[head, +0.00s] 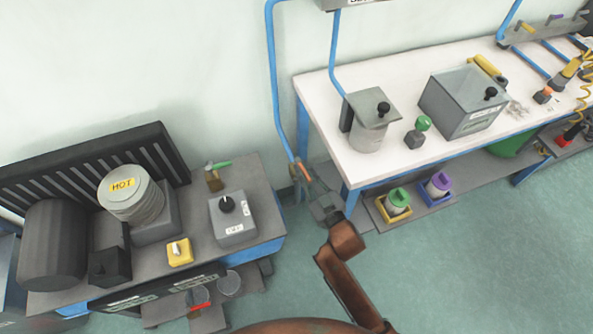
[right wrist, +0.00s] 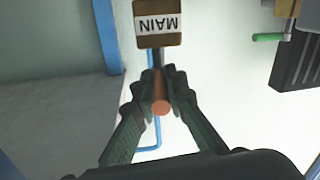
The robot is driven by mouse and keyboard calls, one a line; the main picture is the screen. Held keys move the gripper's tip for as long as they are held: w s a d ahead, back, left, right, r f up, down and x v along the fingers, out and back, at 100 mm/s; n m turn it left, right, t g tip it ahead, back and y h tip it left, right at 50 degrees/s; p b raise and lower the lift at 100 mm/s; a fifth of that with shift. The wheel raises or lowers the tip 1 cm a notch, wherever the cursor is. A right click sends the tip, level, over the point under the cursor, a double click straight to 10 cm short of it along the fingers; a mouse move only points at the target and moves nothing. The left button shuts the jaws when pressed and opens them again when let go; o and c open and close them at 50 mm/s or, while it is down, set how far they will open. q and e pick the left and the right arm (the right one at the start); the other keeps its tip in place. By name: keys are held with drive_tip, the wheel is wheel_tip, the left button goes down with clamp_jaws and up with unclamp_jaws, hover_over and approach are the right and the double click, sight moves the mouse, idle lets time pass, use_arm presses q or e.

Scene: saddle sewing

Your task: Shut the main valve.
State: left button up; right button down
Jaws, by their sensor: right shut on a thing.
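The main valve shows in the right wrist view as an orange-red lever handle (right wrist: 161,106) below a brown block with an upside-down "MAIN" label (right wrist: 158,24). In the head view its orange handle (head: 304,172) is small, at the lower end of the blue pipe between the two benches. My right gripper (right wrist: 162,80) is shut on the handle, one finger on each side; it also shows in the head view (head: 308,189). The valve body is partly hidden, and I cannot tell how far the lever is turned. My left gripper is not in view.
The left bench (head: 262,200) holds a pot marked HOT (head: 132,194), a grey knob box (head: 232,220) and a green-handled valve (head: 214,175). The white table (head: 400,170) stands close on the right. The blue pipe (head: 275,80) runs down the wall. Floor at lower right is clear.

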drive_tip(key=shift+a+f, duration=0.1)
drive_tip(key=shift+a, duration=0.05)
drive_tip(key=c, duration=2)
unclamp_jaws()
drive_tip(key=shift+o, duration=0.2)
drive_tip(key=v, duration=1.2)
drive_tip(key=shift+c, duration=0.6)
